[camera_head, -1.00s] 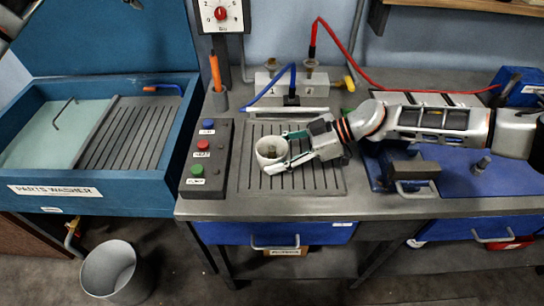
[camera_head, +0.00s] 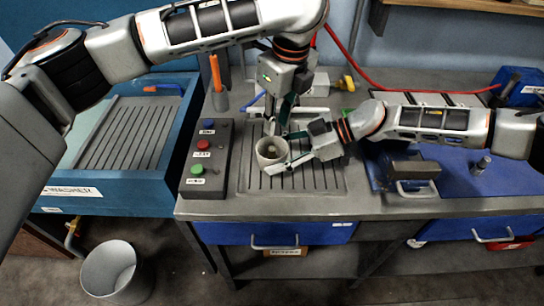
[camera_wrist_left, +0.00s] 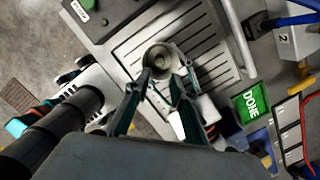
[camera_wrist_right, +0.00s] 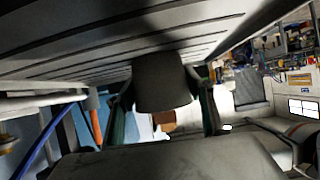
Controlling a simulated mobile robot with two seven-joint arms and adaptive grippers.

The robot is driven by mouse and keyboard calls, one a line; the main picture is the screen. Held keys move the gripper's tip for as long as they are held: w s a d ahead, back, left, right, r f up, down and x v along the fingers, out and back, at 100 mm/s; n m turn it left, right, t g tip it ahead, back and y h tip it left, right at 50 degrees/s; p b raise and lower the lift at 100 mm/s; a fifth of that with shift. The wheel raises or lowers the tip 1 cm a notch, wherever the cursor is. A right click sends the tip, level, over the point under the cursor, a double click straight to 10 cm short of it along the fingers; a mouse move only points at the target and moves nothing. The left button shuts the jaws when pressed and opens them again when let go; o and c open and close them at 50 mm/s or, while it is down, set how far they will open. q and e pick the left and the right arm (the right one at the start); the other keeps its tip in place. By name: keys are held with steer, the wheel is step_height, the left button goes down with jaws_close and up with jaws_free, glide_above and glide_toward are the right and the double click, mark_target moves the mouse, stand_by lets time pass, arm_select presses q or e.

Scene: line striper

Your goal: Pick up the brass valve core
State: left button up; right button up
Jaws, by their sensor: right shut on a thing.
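A pale grey round cup (camera_head: 263,158), open at the top, sits over the slatted tray (camera_head: 318,178). My right gripper (camera_head: 283,150) is shut on this cup from the right; the cup shows between its fingers in the right wrist view (camera_wrist_right: 162,82). A small round piece (camera_wrist_left: 162,60) shows inside the cup in the left wrist view; its brass colour is not clear, so I cannot be sure it is the valve core. My left gripper (camera_head: 280,128) points down above and behind the cup, fingers apart and empty. Its fingers show in the left wrist view (camera_wrist_left: 165,80).
A control box (camera_head: 207,155) with blue, red and green buttons stands left of the tray. The blue parts washer (camera_head: 110,190) is further left. A metal block (camera_head: 413,170) stands on a blue surface to the right. A green DONE sign (camera_wrist_left: 252,103) lies beside the tray.

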mark_target(272, 148)
arm_select(q)
steer(key=f, duration=0.3)
steer(key=w+f, duration=0.1)
steer(key=f, duration=0.3)
steer(key=a+f, duration=0.1)
steer(key=f, duration=0.3)
steer(key=shift+w+a, duration=0.1)
steer(key=shift+w, duration=0.05)
jaws_close()
